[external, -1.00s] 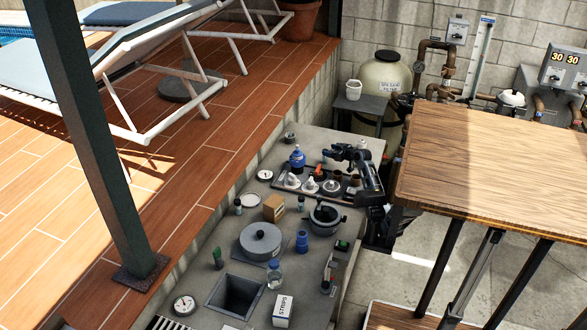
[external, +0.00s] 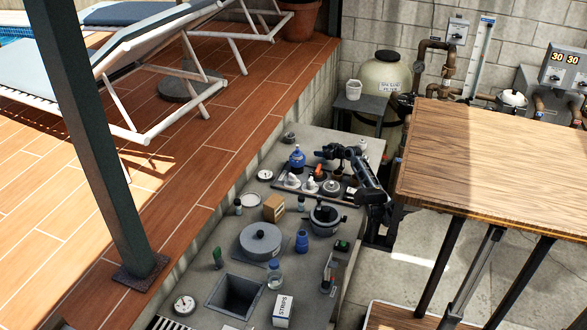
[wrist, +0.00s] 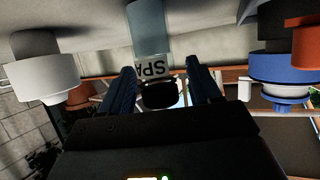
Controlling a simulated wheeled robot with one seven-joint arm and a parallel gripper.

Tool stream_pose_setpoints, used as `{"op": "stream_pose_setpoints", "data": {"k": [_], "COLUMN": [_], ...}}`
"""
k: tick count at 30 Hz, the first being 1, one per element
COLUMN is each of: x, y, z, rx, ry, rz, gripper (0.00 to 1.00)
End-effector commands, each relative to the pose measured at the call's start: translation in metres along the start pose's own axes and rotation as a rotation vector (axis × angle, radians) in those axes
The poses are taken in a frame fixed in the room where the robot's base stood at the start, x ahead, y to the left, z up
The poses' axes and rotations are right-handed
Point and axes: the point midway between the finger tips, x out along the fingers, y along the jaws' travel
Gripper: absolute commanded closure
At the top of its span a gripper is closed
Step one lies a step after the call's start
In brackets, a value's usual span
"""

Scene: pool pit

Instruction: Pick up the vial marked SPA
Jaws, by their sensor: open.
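The vial marked SPA (wrist: 149,40) shows in the wrist view, with a pale blue clear body, a white label with black letters and a black cap (wrist: 158,95). My gripper (wrist: 160,78) is open, with one dark blue finger on each side of the vial's cap and label end. Gaps show between the fingers and the vial. In the external view my gripper (external: 322,155) is over the far part of the counter, above a dark tray (external: 292,188). I cannot make out the SPA vial there; it is small or hidden by my gripper.
A blue bottle (external: 297,158) stands left of my gripper. White-topped pieces and an orange piece (external: 320,174) are close by at the tray. In the wrist view a white part (wrist: 40,75) is at left and a blue-and-orange object (wrist: 280,75) at right. A grey pot (external: 326,216) stands nearer.

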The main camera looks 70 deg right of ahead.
Motion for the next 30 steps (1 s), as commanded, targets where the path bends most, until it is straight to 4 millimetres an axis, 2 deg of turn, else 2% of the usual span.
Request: {"op": "stream_pose_setpoints", "data": {"k": [5, 23, 30], "x": [0.0, -0.0002, -0.0003], "y": [-0.0003, -0.0002, -0.0002], "z": [0.0001, 0.0001, -0.0001], "rx": [0.0, 0.0, 0.0], "ry": [0.0, 0.0, 0.001], "rz": [0.0, 0.0, 0.0], "gripper": [0.38, 0.96, 0.97]}}
